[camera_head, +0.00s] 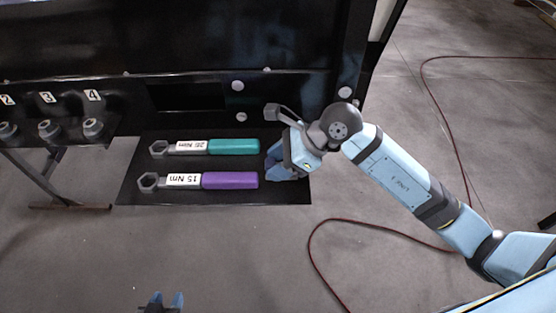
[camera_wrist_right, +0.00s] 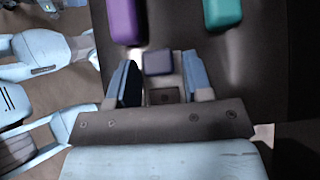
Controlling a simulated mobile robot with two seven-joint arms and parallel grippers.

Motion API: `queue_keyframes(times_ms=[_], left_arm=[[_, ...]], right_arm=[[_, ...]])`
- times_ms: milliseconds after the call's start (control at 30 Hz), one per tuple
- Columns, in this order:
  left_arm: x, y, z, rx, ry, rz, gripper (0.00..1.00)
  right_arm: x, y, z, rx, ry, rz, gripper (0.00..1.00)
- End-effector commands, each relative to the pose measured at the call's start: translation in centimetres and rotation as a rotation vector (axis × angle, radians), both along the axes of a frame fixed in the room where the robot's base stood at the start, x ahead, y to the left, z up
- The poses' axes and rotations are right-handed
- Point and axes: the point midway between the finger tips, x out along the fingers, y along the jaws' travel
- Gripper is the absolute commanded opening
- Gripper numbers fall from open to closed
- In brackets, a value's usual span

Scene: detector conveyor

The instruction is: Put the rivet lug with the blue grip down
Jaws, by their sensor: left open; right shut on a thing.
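My right gripper (camera_head: 277,163) is low over the right end of the black mat (camera_head: 130,190), beside the ends of the tool grips. It is shut on a dark blue-grey block, seen between its fingers in the right wrist view (camera_wrist_right: 158,62). This looks like the end of the blue grip. The rest of the rivet lug is hidden, so I cannot tell whether it touches the mat. My left gripper (camera_head: 164,301) is open and empty at the bottom edge of the head view, away from the mat.
A teal-grip tool (camera_head: 234,146) and a purple-grip tool (camera_head: 230,180) lie side by side on the mat, left of my right gripper. A rack with numbered places (camera_head: 70,112) holds several sockets at the left. A dark machine wall (camera_head: 200,40) stands behind. A red cable (camera_head: 312,245) lies on the floor.

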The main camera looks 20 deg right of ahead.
Motion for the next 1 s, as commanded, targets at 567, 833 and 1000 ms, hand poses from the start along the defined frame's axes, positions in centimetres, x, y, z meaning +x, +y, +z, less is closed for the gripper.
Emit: queue_keyframes(times_ms=[567, 833, 1000], left_arm=[[0.0, 0.0, 0.1, -0.001, -0.001, -0.001, 0.43], [0.0, 0.0, -0.6, -0.001, -0.001, -0.001, 0.43], [0.0, 0.0, -1.1, 0.0, 0.001, -0.001, 0.43]], right_arm=[[0.0, 0.0, 0.1, 0.0, 0.0, 0.0, 0.72], [-0.7, -3.0, 2.9, -0.004, -0.005, -0.001, 0.72], [-1.5, -5.5, 5.5, -0.003, -0.004, -0.001, 0.72]])
